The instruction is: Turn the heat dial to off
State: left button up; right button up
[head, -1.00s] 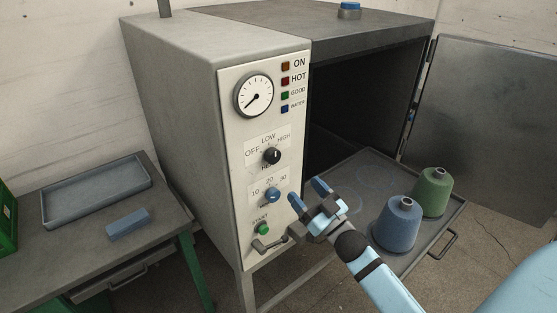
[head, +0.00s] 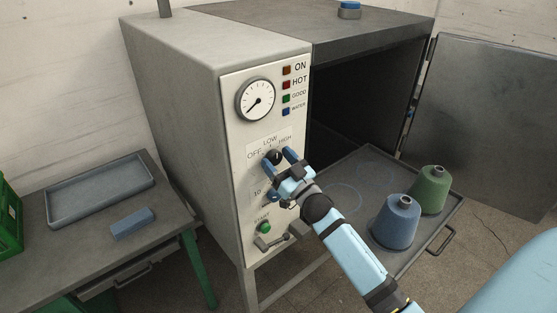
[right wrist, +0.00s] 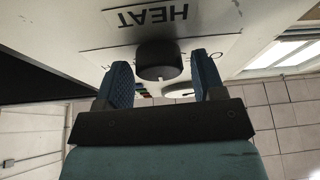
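The heat dial (head: 276,157) is a round black knob on the white control panel (head: 240,113), with OFF, LOW and HIGH printed around it. It also shows in the right wrist view (right wrist: 158,60), below an upside-down HEAT label (right wrist: 153,15). My right gripper (head: 281,158) is open at the dial, with its blue fingertips on either side of it. In the right wrist view the fingers (right wrist: 166,82) stand apart with the knob between and just beyond them; I cannot tell whether they touch it. The dial's pointer is hidden in the head view. My left gripper is not in view.
The oven door (head: 490,120) is open at right. Blue (head: 397,222) and green (head: 432,190) cones stand on the pulled-out tray (head: 345,172).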

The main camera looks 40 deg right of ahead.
jog(key=c, duration=0.7)
jog(key=shift+n+y, duration=0.4)
jog(key=shift+n, duration=0.2)
jog(key=n+y, duration=0.1)
jog(key=n, duration=0.2)
jog(key=n+y, duration=0.1)
jog(key=n, duration=0.1)
jog(key=n+g+y+p, duration=0.1)
jog(key=n, duration=0.2)
jog(key=shift+r+g, duration=0.1)
jog(key=shift+g, duration=0.2)
jog(key=n+g+y+p, duration=0.1)
jog(key=n, duration=0.2)
jog(key=n+g+y+p, duration=0.1)
jog(key=n, duration=0.2)
jog(key=shift+n, duration=0.3)
jog(key=shift+g, duration=0.3)
jog(key=o, duration=0.9)
